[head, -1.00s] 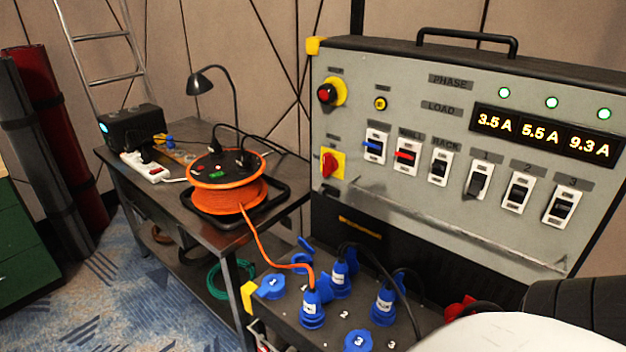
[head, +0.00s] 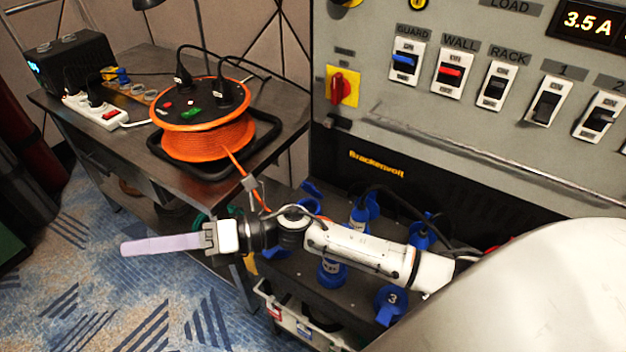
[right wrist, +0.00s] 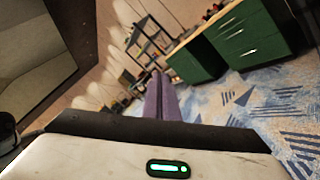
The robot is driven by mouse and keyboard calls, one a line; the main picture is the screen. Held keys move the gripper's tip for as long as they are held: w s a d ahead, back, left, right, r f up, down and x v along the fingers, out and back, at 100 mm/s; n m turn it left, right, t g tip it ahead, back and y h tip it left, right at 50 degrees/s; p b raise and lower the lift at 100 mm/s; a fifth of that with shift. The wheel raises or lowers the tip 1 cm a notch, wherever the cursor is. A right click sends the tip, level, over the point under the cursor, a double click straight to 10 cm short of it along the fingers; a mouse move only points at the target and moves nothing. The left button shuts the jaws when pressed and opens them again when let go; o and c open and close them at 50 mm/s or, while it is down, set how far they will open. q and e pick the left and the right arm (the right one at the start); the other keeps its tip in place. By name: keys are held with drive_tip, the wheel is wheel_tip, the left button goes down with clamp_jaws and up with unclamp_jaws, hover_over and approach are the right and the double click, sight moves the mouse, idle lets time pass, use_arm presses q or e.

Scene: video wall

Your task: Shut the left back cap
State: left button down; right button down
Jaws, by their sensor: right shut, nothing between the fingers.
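Blue sockets and caps sit on the dark deck below the grey panel in the head view. A blue cap (head: 311,191) at the back left stands raised; its socket's state is unclear. My right arm crosses in front of the deck and hides much of its left side. My right gripper (head: 128,248) points left, beyond the deck's left edge, with its pale lilac fingers shut and empty. The fingers (right wrist: 160,97) also show together in the right wrist view. My left gripper is out of view.
An orange cable runs from the reel (head: 208,140) on the table (head: 180,178) toward the deck, near my right wrist. Open carpet (head: 150,300) lies below the gripper.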

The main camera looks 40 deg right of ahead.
wheel_tip(320, 180, down, 2)
drive_tip(key=n+g+h+b, duration=0.1)
drive_tip(key=n+g, duration=0.3)
drive_tip(key=n, duration=0.3)
drive_tip(key=n+g+h+b, duration=0.2)
drive_tip(key=n+h+b, duration=0.4)
drive_tip(key=n+h, duration=0.95)
hover_over(312, 190)
drive_tip(key=d, duration=0.1)
drive_tip(key=f+m+h, duration=0.1)
drive_tip(key=f, duration=0.1)
drive_tip(key=f+m+h, duration=0.1)
drive_tip(key=f, duration=0.2)
drive_tip(key=f+m+h, duration=0.1)
drive_tip(key=f, duration=0.2)
drive_tip(key=shift+w+d+f+h, duration=0.1)
drive_tip(key=shift+w+f+h, duration=0.15)
drive_tip(key=shift+w+h, duration=0.15)
drive_tip(key=shift+s+a+f, duration=0.15)
drive_tip(key=shift+a+f, duration=0.05)
drive_tip(key=shift+a, duration=0.15)
